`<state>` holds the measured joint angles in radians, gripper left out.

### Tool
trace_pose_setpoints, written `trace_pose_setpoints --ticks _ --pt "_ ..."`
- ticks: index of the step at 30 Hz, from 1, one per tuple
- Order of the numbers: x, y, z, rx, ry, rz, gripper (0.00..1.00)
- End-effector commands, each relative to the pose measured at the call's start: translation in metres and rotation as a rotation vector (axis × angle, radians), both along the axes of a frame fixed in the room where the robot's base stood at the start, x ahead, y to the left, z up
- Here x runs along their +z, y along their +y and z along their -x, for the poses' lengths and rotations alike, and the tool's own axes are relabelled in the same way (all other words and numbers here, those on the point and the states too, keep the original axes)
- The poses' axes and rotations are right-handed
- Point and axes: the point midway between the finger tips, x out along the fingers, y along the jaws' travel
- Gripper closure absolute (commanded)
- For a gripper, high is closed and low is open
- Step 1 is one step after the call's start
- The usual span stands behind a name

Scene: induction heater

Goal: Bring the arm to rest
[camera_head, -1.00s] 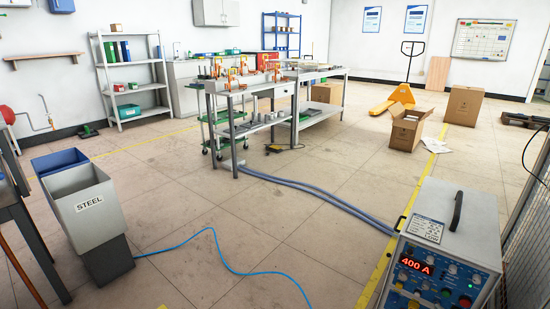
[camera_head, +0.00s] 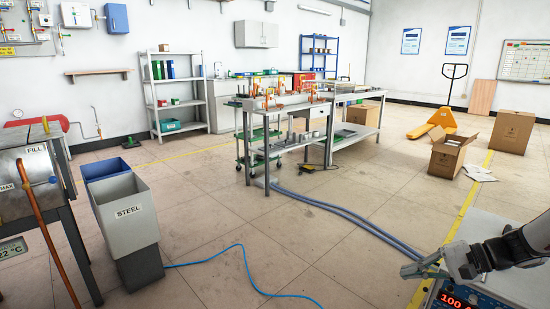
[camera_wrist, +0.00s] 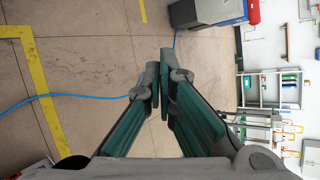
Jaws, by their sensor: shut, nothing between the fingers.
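My gripper (camera_head: 424,266) is at the lower right of the head view, at the end of my arm. It is just above or in front of the power unit (camera_head: 478,293), which the arm partly hides. In the wrist view the two green-padded fingers of my gripper (camera_wrist: 159,88) converge with their tips close together. Nothing is held between them, and open floor lies beyond.
A grey bin labelled STEEL (camera_head: 128,212) stands at the left beside a tank (camera_head: 28,175) on a stand. A workbench (camera_head: 292,108) is mid-room.

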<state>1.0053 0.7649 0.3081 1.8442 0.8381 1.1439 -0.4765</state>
Motion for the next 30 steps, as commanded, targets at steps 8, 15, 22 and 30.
trace_pose_setpoints --ticks 8,15,22,30 --pt "0.073 0.084 0.046 0.276 0.075 0.22 1.0" --pt "0.122 0.139 0.105 0.455 0.117 0.418 1.0" --pt "0.155 0.174 0.172 0.585 0.127 0.607 1.0" --pt "0.176 0.19 0.255 0.683 0.098 0.821 1.0"
